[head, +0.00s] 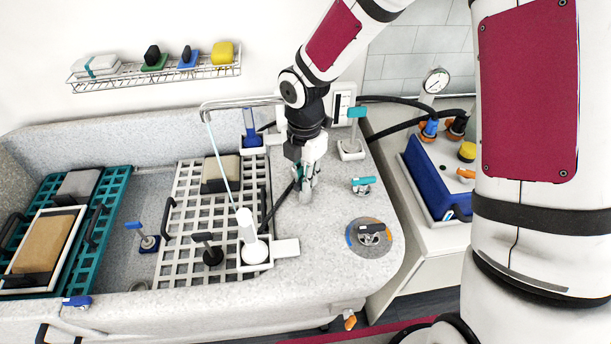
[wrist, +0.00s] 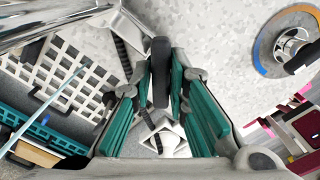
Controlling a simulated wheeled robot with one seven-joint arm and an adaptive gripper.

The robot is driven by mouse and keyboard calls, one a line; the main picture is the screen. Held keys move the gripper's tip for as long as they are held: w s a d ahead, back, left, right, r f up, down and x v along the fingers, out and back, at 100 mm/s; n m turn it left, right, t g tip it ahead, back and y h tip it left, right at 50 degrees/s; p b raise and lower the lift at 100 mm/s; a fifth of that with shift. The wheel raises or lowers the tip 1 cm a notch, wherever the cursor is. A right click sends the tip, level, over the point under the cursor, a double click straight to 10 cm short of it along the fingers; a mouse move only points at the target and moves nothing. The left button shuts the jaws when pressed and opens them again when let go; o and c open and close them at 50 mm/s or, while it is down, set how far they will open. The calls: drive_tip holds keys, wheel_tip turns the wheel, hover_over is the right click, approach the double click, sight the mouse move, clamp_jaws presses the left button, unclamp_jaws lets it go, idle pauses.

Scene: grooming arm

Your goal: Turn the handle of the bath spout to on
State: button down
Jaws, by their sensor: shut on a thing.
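The metal bath spout (head: 240,102) reaches left over the tub from behind my gripper; part of it fills the top left of the wrist view (wrist: 60,14). A thin pale-blue streak (head: 220,160) runs from its end down toward the white hand shower. My gripper (head: 305,182) is low over the speckled ledge, right of the tub. In the wrist view its teal pads (wrist: 162,82) are closed on both sides of a dark upright handle (wrist: 160,65). The handle's base is hidden, and in the head view my gripper mostly covers it.
The white hand shower (head: 247,232) stands left of my gripper. A knob on a blue-and-orange disc (head: 370,252), a teal-handled valve (head: 362,186) and a teal-topped fitting (head: 352,150) are to the right. A white slatted rack (head: 185,215) spans the tub.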

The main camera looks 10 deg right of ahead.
drive_tip(key=shift+s+f+n, duration=0.1)
drive_tip(key=shift+s+n, duration=0.1)
drive_tip(key=shift+n, duration=1.1)
drive_tip(key=shift+n+p, duration=0.5)
drive_tip(key=shift+n, duration=0.9)
drive_tip(key=shift+n, duration=0.4)
drive_tip(key=c, duration=1.5)
unclamp_jaws()
drive_tip(key=shift+n, duration=0.3)
drive_tip(key=shift+a, duration=0.1)
